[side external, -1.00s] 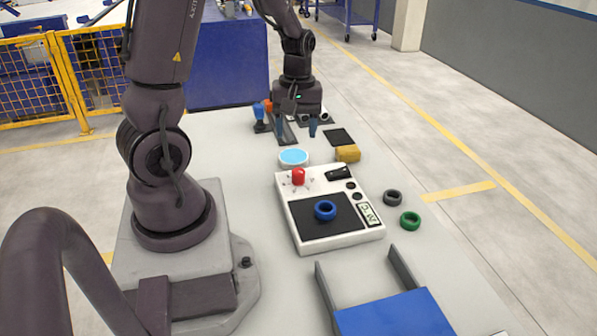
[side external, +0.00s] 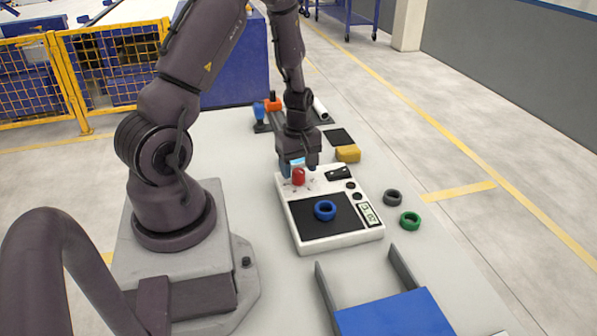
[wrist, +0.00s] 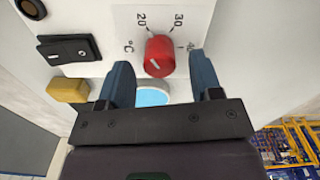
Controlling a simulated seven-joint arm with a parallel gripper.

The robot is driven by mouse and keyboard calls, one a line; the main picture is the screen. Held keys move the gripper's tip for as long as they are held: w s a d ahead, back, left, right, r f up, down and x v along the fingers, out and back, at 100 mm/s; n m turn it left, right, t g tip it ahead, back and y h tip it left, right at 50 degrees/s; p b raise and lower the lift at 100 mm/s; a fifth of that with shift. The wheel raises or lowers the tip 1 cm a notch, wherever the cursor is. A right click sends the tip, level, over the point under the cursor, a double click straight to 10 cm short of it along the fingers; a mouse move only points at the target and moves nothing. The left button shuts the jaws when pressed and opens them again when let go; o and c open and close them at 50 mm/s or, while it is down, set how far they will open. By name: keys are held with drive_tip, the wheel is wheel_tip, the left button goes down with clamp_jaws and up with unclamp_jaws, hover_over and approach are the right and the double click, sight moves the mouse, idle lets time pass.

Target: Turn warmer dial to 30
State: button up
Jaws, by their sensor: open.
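The red warmer dial (side external: 298,177) stands at the far left of the white warmer panel (side external: 284,212). In the wrist view the dial (wrist: 158,55) has the printed numbers 20, 30 and 40 around it. A pale mark shows on the dial's face, but I cannot tell its exact reading. My gripper (side external: 299,168) is open just over the far end of the panel. In the wrist view its two blue fingers (wrist: 160,66) lie to the left and right of the dial, with gaps; I cannot tell their height against it.
A blue ring (side external: 325,210) lies on the warmer's black plate. A black switch (side external: 339,173) is right of the dial, with a yellow block (side external: 348,153) beyond. Grey (side external: 392,198) and green (side external: 410,221) rings lie to the right. A blue-topped fixture (side external: 395,315) stands in front.

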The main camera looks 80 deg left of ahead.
drive_tip(key=shift+f, duration=0.95)
drive_tip(key=c, duration=0.9)
drive_tip(key=shift+m, duration=0.3)
drive_tip(key=m, duration=1.1)
